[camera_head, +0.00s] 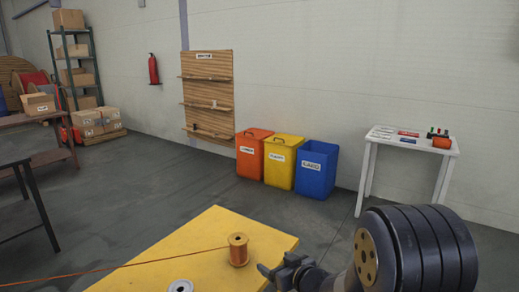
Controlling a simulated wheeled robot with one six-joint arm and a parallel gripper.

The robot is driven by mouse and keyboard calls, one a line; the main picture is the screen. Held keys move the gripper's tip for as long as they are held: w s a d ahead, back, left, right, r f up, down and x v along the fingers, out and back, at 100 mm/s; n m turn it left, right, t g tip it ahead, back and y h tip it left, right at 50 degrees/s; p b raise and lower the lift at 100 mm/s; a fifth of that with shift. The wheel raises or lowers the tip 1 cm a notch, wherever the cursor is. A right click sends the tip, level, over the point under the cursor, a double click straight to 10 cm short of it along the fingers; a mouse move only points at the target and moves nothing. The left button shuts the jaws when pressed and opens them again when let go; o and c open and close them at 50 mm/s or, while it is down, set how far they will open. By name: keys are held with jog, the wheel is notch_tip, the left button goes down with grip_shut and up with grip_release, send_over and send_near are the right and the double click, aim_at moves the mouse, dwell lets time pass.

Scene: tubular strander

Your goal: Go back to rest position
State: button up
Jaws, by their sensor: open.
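My gripper (270,272) shows at the bottom of the head view, at the end of my dark arm, just right of a copper-coloured spool (238,252). Its jaws are small and partly hidden; they look open, with nothing seen between them. The spool stands upright near the right edge of a yellow tabletop (205,232). An orange wire runs from the spool to the left, out of view. Whether the gripper touches the spool is hard to tell; a small gap seems to show.
A white round piece (181,286) lies at the front of the yellow top. Orange (252,158), yellow (280,166) and blue (314,176) bins stand by the wall. A white table (410,140) is at right, a brown bench (35,120) at left. The floor between is clear.

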jog(key=s+d+f+m+t+h, duration=0.1)
jog(key=d+f+m+h, duration=0.2)
jog(key=d+f, duration=0.1)
jog(key=shift+s+d+f, duration=0.25)
jog(key=shift+s+f, duration=0.15)
jog(key=shift+f, duration=0.35)
